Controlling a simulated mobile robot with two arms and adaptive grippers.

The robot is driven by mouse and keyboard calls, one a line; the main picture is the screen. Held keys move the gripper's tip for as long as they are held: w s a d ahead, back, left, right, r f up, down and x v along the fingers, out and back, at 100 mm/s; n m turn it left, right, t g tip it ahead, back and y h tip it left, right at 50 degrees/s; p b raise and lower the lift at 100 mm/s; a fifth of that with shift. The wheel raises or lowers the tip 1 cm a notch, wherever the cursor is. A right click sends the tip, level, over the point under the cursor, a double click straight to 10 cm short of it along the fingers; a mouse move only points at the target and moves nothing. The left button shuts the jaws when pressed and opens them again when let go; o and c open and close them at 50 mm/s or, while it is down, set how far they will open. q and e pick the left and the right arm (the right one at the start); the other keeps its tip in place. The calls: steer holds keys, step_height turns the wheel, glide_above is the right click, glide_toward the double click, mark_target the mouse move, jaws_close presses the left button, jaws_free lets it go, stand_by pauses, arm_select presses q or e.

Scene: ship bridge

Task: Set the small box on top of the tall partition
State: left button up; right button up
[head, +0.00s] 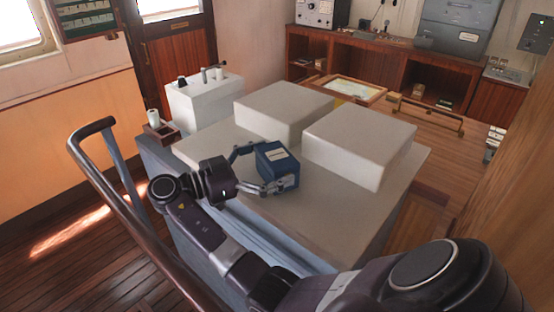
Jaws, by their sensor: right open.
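A small blue box (278,166) with a pale label on its top stands on the grey-beige top of a large cabinet (330,228). My right gripper (268,168) reaches it from the left, with its fingers apart on either side of the box; I cannot tell whether they touch it. Two cream blocks rise from the cabinet top behind the box: a left block (283,112) and a right block (360,142). I cannot tell which of these, if either, is the tall partition. My left gripper is not in view.
A brown handrail (100,180) runs along the left. A white sink unit (205,100) and a small cup (153,117) are at the back left. A framed chart (347,88) lies behind the blocks. The cabinet top right of the box is clear.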

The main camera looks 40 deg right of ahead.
mark_target(276, 154)
steer(key=shift+d, duration=0.25)
steer(key=shift+a, duration=0.1)
steer(key=c, duration=1.6)
steer(key=shift+r, duration=0.15)
step_height(276, 154, up, 20)
steer(key=b, duration=0.6)
steer(key=shift+b, duration=0.35)
